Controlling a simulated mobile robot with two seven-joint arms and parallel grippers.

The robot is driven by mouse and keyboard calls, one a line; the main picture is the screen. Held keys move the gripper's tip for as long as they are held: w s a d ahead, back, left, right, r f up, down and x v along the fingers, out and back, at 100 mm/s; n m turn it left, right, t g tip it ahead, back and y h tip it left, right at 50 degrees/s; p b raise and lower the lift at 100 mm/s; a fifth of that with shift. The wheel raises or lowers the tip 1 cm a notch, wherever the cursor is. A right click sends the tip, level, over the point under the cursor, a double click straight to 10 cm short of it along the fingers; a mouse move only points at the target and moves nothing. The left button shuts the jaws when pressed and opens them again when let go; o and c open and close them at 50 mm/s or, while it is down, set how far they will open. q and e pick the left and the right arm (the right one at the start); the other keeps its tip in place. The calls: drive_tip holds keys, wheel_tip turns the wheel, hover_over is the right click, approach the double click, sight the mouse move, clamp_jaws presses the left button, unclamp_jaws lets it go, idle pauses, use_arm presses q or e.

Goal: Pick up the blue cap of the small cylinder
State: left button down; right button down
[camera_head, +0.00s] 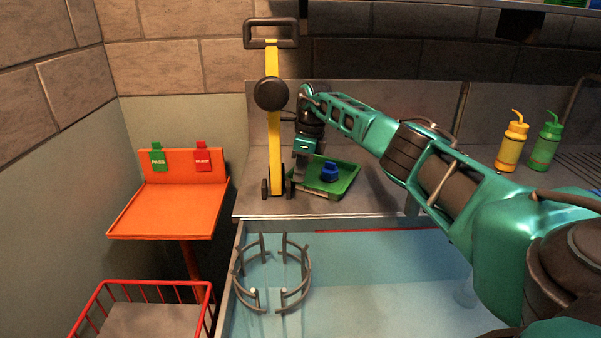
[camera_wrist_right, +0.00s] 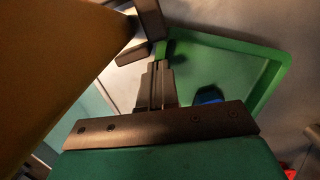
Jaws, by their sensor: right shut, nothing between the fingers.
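The blue cap (camera_head: 330,173) is a small, knob-like blue piece on the green tray (camera_head: 350,184) on the counter. No separate cylinder can be told apart from it. My right gripper (camera_head: 299,180) points down at the tray's left side, left of the cap and apart from it. In the right wrist view its fingers (camera_wrist_right: 157,70) are shut together with nothing between them. There the blue cap (camera_wrist_right: 208,95) is partly hidden behind the gripper body, to the right of the fingers. The left gripper is not in view.
A yellow upright post (camera_head: 273,130) with black fittings stands close left of my right gripper. An orange stand (camera_head: 165,212) with green and red tags is further left. Yellow (camera_head: 511,145) and green (camera_head: 544,146) bottles stand at right. A grey ring-shaped rack (camera_head: 291,295) is below the counter edge.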

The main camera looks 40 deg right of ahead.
drive_tip(key=shift+s+f, duration=0.2)
drive_tip(key=shift+f, duration=0.15)
